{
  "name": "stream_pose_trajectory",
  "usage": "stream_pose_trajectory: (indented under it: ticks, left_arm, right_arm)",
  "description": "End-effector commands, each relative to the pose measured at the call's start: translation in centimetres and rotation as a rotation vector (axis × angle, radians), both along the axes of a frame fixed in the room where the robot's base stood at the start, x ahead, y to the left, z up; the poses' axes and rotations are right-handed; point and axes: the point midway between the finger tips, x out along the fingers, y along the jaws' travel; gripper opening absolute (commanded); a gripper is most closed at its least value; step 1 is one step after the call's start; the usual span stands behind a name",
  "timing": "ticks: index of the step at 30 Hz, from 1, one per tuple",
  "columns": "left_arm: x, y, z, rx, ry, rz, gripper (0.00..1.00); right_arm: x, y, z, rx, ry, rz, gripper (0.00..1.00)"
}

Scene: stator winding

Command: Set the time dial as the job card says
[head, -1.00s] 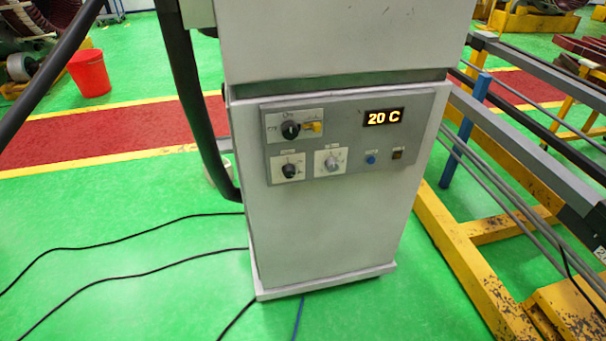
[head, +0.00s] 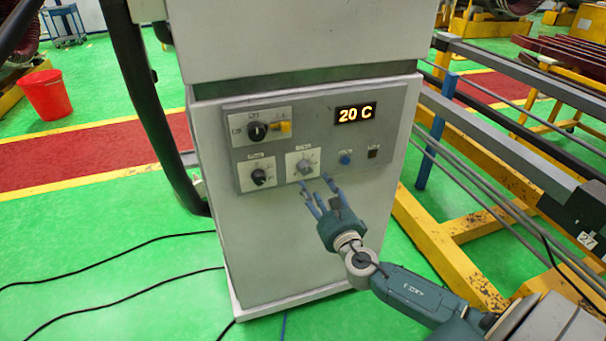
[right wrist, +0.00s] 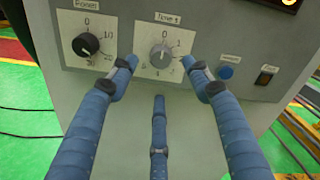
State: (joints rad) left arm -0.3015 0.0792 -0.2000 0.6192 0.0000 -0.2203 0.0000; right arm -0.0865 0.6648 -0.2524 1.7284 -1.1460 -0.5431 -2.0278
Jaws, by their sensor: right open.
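The time dial (head: 304,166), a grey knob on a white scale plate, sits low in the middle of the grey control panel (head: 215,135). In the right wrist view the time dial (right wrist: 161,55) has a label starting "Time" above it, and its scale is partly hidden by my fingers. My right gripper (head: 317,186) is open and empty in front of the panel, just below the time dial. In the right wrist view its blue fingers (right wrist: 160,68) spread to the left, right and below the knob, with no clear contact. I see no job card. My left gripper is not in view.
A blue button (head: 345,159) and a small dark switch (head: 373,153) are to the right. The display (head: 355,114) reads 20 C. A yellow frame (head: 420,230) stands right.

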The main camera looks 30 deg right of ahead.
Motion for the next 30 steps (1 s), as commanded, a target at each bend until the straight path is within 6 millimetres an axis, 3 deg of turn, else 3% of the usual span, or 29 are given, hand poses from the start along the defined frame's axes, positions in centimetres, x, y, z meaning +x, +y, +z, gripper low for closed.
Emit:
stream_pose_trajectory:
  ticks: [6, 12, 24, 30]
  left_arm:
    - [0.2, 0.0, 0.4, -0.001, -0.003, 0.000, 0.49]
    - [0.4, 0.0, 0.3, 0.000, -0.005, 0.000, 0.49]
    - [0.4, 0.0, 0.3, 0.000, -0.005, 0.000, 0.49]
    - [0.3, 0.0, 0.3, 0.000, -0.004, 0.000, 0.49]
  right_arm:
    - [4.3, -1.1, 0.2, 0.002, -0.002, -0.002, 0.49]
    - [6.7, -1.6, 0.0, 0.004, -0.001, -0.001, 0.49]
    - [7.4, -1.8, -0.1, 0.004, 0.001, 0.000, 0.49]
    - [7.4, -1.8, -0.1, 0.004, 0.001, 0.000, 0.09]
